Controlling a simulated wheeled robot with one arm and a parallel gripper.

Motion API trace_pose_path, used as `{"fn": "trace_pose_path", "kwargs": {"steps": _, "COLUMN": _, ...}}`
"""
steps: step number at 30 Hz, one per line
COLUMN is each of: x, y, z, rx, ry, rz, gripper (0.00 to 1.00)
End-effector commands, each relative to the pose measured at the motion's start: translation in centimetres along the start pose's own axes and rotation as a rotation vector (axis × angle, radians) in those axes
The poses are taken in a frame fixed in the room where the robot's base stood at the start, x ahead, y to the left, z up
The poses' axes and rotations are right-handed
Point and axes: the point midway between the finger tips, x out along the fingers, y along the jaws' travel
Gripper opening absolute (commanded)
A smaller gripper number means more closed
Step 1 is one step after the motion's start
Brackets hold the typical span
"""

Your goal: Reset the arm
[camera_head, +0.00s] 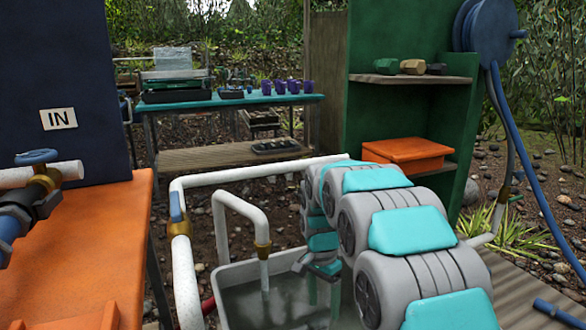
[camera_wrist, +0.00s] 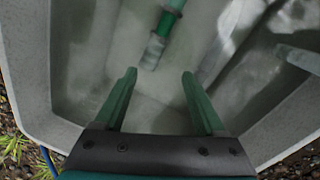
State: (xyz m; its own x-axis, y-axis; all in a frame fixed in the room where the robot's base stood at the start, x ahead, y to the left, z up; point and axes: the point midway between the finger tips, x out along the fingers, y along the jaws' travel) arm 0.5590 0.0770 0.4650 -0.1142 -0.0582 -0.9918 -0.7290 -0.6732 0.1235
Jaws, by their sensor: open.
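My arm, grey with teal covers, reaches down over a pale grey tub in the head view. My gripper (camera_head: 323,298) points down into this tub (camera_head: 222,285), its green fingers partly hidden by my arm. In the wrist view my gripper (camera_wrist: 159,76) has its two green fingers spread apart with nothing between them. The grey tub (camera_wrist: 28,60) fills most of that view. A green cylindrical thing with a pale end (camera_wrist: 163,32) shows in the tub beyond the fingertips. I cannot tell what it is.
A white pipe (camera_head: 255,170) runs around the tub, and a shorter bent pipe (camera_head: 240,205) drops into it. An orange bench (camera_head: 80,250) stands left. A green shelf unit (camera_head: 375,120) with an orange box (camera_head: 408,152) stands behind. A teal table (camera_head: 225,102) is further back.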

Motion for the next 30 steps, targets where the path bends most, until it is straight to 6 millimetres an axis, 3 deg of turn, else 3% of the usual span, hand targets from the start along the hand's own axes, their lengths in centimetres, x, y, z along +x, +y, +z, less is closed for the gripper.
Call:
{"fn": "trace_pose_path", "kwargs": {"steps": 3, "x": -2.5, "y": 3.5, "z": 1.2, "rx": -0.071, "ry": -0.005, "rz": -0.003, "gripper": 0.72}}
{"fn": "trace_pose_path", "kwargs": {"steps": 15, "x": -7.1, "y": 14.3, "z": 6.3, "rx": -0.325, "ry": -0.027, "rz": -0.007, "gripper": 0.72}}
{"fn": "trace_pose_path", "kwargs": {"steps": 30, "x": -8.8, "y": 27.0, "z": 14.3, "rx": -0.643, "ry": -0.052, "rz": -0.023, "gripper": 0.72}}
